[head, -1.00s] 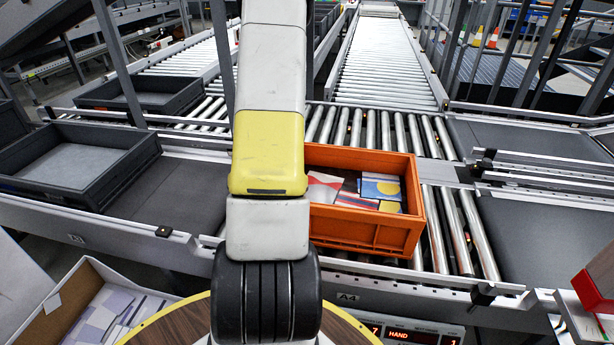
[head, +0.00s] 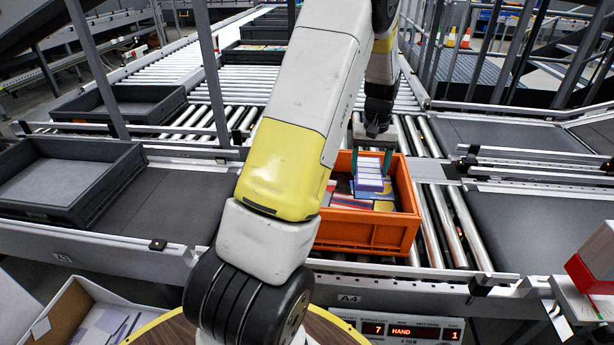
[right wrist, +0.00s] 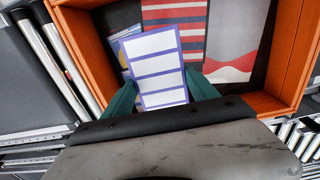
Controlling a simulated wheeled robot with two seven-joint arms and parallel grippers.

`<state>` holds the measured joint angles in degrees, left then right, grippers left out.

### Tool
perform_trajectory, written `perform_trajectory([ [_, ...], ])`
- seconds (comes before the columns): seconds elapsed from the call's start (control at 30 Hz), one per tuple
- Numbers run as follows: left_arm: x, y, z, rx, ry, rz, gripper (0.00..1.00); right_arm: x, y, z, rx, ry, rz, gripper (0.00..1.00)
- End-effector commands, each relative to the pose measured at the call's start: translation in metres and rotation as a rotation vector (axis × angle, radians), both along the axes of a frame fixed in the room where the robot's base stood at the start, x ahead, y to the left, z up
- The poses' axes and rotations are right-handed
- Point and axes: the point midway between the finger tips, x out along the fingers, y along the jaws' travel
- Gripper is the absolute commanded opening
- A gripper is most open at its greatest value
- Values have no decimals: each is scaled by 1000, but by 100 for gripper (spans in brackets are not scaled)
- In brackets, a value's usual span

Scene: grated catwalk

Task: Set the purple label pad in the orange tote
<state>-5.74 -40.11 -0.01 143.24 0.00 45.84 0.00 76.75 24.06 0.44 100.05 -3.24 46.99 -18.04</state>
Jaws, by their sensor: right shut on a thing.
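The purple label pad (head: 368,178), with white label panels and purple borders, is between the teal fingers of my right gripper (head: 372,160). It also shows in the right wrist view (right wrist: 157,66), with one finger at each side. The gripper is shut on the pad and points down into the orange tote (head: 360,235). The pad is within the tote's opening, above flat printed items; I cannot tell whether it touches them. In the right wrist view the tote's orange wall (right wrist: 296,50) surrounds the pad and these items. My left gripper is not in view.
Flat printed items (head: 352,202) lie in the tote, one red-striped (right wrist: 175,20). The tote stands on rollers (head: 455,225). Dark grey trays (head: 62,215) are at the left. A cardboard box (head: 75,310) with pads is at lower left. A red and white block (head: 592,262) is at right.

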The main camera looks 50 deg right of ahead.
Motion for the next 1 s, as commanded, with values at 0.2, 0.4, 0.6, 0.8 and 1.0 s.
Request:
perform_trajectory([
  [0.2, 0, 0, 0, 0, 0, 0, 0, 0, 0, -39, 3, -1, 0, 21],
  [0.4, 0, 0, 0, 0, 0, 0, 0, 0, 1, -55, 2, 0, 1, 21],
  [0.6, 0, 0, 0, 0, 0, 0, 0, 1, 1, -82, 2, 0, 0, 21],
  [0.8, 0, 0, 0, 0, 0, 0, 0, 1, 0, -83, 0, 0, 0, 21],
  [1.0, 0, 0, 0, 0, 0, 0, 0, 1, 0, -86, 1, 1, 1, 74],
])
